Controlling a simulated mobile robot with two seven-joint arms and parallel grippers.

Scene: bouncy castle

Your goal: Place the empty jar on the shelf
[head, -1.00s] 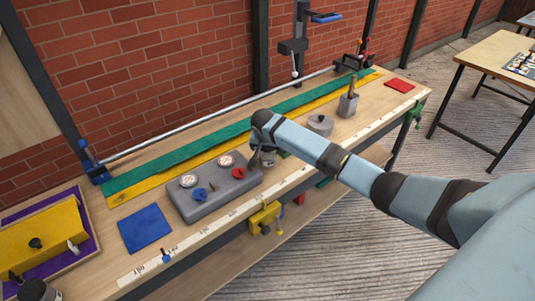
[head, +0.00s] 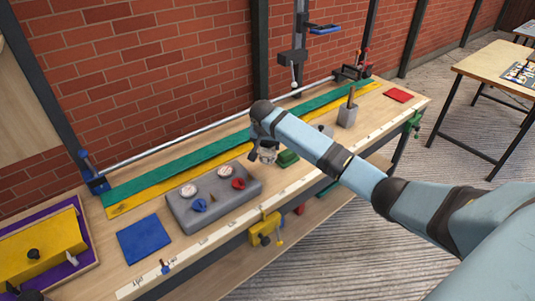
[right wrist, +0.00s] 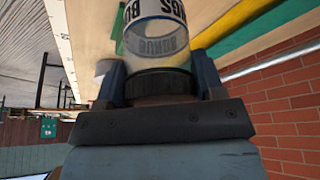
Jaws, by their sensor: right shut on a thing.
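My right gripper (head: 262,140) reaches over the workbench in the head view and is shut on the jar (head: 268,154). In the right wrist view the right gripper (right wrist: 161,82) has a finger on each side of the jar's dark lid. The jar (right wrist: 155,38) is clear, with a white label in dark letters, and looks empty. A lower wooden shelf (head: 288,232) shows under the bench top. My left gripper is not in view.
On the bench top (head: 110,275) are the grey gauge box (head: 215,208), a green block (head: 288,158), a blue mat (head: 144,239), a yellow box (head: 45,248) and a grey holder (head: 348,112). A yellow clamp (head: 264,228) sits on the front edge. A brick wall stands behind.

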